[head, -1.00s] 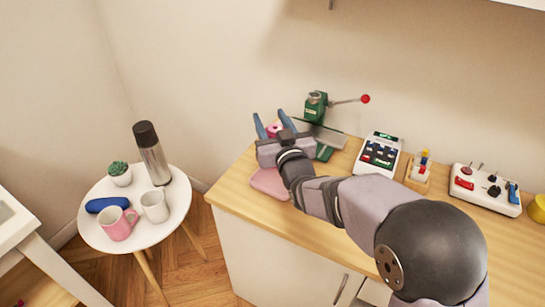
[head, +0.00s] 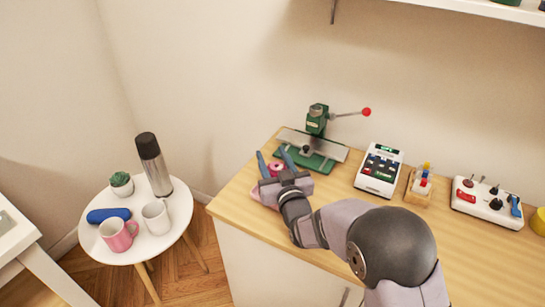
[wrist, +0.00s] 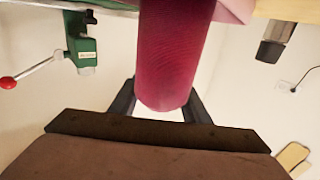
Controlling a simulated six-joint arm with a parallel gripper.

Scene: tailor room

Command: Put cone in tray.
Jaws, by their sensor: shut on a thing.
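My gripper (head: 274,160) is over the left end of the wooden counter, its blue fingers shut on a pink thread cone (head: 276,169). In the wrist view the cone (wrist: 175,50) is dark pink and large between the dark fingers (wrist: 160,100). The pink tray (head: 257,194) lies on the counter just below and left of my gripper, mostly hidden behind it. A pink edge of the tray (wrist: 236,10) also shows beside the cone in the wrist view. I cannot tell whether the cone touches the tray.
A green press (head: 318,150) with a red-knobbed lever stands close behind my gripper. To the right are a white keypad device (head: 379,170), a small wooden holder (head: 418,188) and a control box (head: 487,200). A round white table (head: 165,240) with mugs and a flask stands left.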

